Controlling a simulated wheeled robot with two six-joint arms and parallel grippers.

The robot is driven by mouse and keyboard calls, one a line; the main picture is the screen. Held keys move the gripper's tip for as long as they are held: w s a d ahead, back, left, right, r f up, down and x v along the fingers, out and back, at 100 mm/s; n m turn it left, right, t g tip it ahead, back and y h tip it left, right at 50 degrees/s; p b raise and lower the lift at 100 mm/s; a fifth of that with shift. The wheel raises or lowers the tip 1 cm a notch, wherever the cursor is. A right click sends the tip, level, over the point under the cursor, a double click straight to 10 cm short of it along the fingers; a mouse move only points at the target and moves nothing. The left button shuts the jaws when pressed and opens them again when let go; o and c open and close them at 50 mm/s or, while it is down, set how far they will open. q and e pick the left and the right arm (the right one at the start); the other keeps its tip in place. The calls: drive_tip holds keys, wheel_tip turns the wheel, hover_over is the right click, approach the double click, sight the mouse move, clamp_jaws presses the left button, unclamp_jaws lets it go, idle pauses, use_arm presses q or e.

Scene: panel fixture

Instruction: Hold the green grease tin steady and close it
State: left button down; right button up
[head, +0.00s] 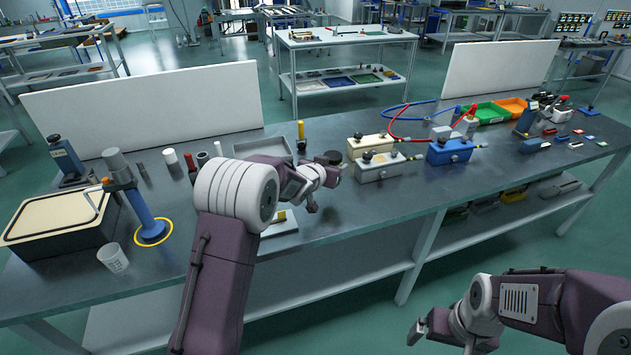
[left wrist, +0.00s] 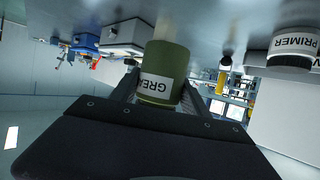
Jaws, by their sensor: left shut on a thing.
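The green grease tin (left wrist: 166,70) stands between the fingers of my left gripper (left wrist: 160,88) in the left wrist view, its white label upside down in that picture. My left gripper is shut on it. In the head view my left gripper (head: 327,180) is over the middle of the bench, and I cannot make out the tin there. I cannot identify the tin's lid or tell whether it is on. My right gripper (head: 440,331) is low at the front right, off the bench and away from the tin; its finger gap is unclear.
On the bench (head: 365,222), cream, grey and blue boxes (head: 450,151) with hoses stand right of my left gripper. A blue post (head: 143,212) and a white cup (head: 113,257) are at the left. A primer tin (left wrist: 293,47) shows in the left wrist view.

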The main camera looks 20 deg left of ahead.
use_arm(q)
drive_tip(key=a+f, duration=0.1)
drive_tip(key=a, duration=0.1)
drive_tip(key=w+a+f, duration=0.1)
drive_tip(key=a+f, duration=0.1)
drive_tip(key=a, duration=0.1)
drive_tip(key=shift+w+a+f, duration=0.15)
drive_tip(key=shift+w+a, duration=0.1)
drive_tip(key=shift+a, duration=0.05)
drive_tip(key=shift+f+b, duration=0.5)
drive_tip(key=shift+f, duration=1.5)
drive_tip(key=shift+s+f, duration=0.1)
drive_tip(key=shift+f, duration=0.05)
drive_tip(key=c, duration=0.6)
unclamp_jaws()
drive_tip(key=shift+o, duration=0.2)
